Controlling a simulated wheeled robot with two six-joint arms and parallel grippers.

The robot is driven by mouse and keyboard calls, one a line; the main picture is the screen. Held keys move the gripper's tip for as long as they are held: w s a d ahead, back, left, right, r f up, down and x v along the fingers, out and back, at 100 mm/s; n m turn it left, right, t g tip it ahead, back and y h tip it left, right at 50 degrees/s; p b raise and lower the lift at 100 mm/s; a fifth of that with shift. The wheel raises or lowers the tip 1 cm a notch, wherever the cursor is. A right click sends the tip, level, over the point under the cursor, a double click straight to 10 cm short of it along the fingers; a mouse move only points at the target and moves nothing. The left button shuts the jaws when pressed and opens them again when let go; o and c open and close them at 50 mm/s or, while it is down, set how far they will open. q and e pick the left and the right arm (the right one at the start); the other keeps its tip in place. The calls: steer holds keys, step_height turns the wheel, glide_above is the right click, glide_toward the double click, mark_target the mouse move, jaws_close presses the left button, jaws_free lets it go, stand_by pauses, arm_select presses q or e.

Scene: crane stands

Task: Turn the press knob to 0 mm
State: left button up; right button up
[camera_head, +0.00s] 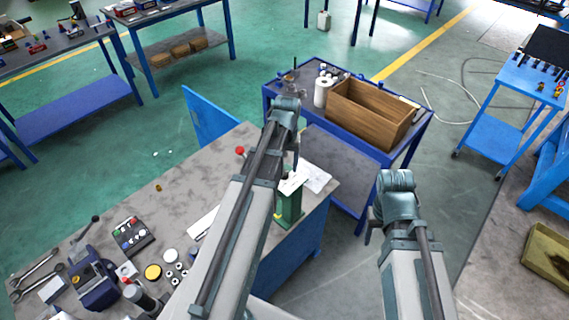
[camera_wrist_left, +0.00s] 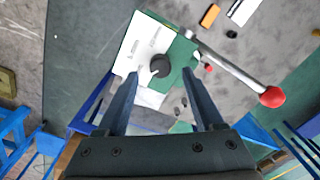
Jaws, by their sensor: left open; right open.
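The green press (camera_head: 289,207) stands at the right end of the grey workbench, partly hidden by my left arm. In the left wrist view its green body (camera_wrist_left: 178,80) carries a white plate (camera_wrist_left: 138,48) with a round black knob (camera_wrist_left: 160,66). The plate's markings are too small to read. A metal lever (camera_wrist_left: 225,65) ends in a red ball (camera_wrist_left: 272,97). My left gripper (camera_wrist_left: 160,76) is open, its fingertips on either side of the knob in the picture; I see no contact. My right gripper (camera_head: 373,228) is open and empty, right of the bench.
The workbench (camera_head: 190,195) holds a control box (camera_head: 132,236), a vise (camera_head: 95,280), wrenches and several small parts at left. A blue cart (camera_head: 345,175) behind carries a wooden box (camera_head: 368,110) and a white roll (camera_head: 322,92). Floor is open between bench and right-hand tables.

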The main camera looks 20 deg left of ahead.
mark_target(286, 173)
arm_select(q)
step_height(286, 173, up, 11)
steer(key=p, duration=0.9)
steer(key=shift+d+p, duration=0.15)
steer(key=shift+p, duration=0.2)
arm_select(e)
step_height(286, 173, up, 11)
arm_select(q)
steer(key=shift+f, duration=0.1)
arm_select(e)
steer(key=shift+f, duration=0.15)
arm_select(q)
steer(key=s+d+f+m+b, duration=0.2)
steer(key=s+d+f+b, duration=0.2)
steer(key=d, duration=0.3)
steer(key=s+d+f+m+b, duration=0.2)
steer(key=s+d+f+b, duration=0.3)
steer(key=d, duration=0.2)
steer(key=s+d+f+m+y+b, duration=0.1)
steer(key=s+d+f+m+b, duration=0.1)
steer(key=s+d+f+b, duration=0.2)
steer(key=s+d, duration=0.1)
steer(key=d, duration=0.2)
steer(key=shift+f+m, duration=0.15)
steer(key=shift+m, duration=0.25)
arm_select(e)
step_height(286, 173, down, 13)
steer(key=shift+f, duration=0.2)
